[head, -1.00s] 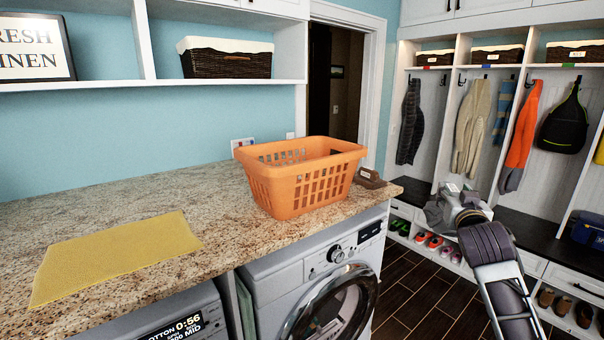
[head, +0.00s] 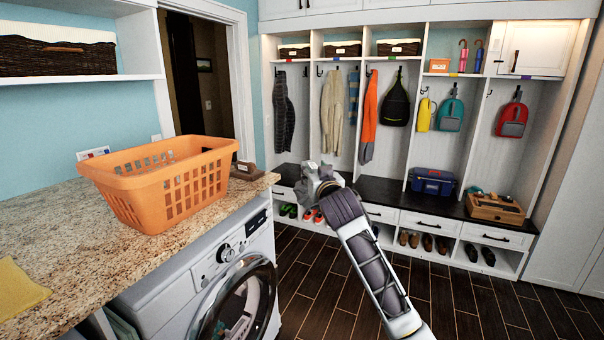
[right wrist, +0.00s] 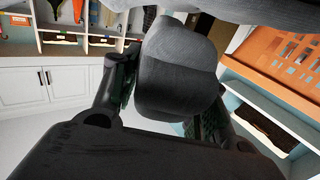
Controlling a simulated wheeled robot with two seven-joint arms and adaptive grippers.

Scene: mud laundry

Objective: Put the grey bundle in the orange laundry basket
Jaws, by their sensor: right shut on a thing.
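The orange laundry basket (head: 187,192) stands upright on the granite counter in the head view. Its slatted orange side also shows at the upper right of the right wrist view (right wrist: 285,62). My right gripper (head: 318,183) is to the right of the basket, apart from it and beyond the counter's end. It is shut on the grey bundle (right wrist: 178,75), a soft rounded cloth between the two fingers in the right wrist view. In the head view the bundle (head: 302,192) is small and partly hidden by the gripper. My left gripper is not in view.
The granite counter (head: 60,220) runs along the left above a front-loading washer (head: 235,300). A small brown item (head: 247,171) lies behind the basket at the counter's end. A bench (head: 385,190) with cubbies lines the back. The dark floor (head: 470,300) is clear at right.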

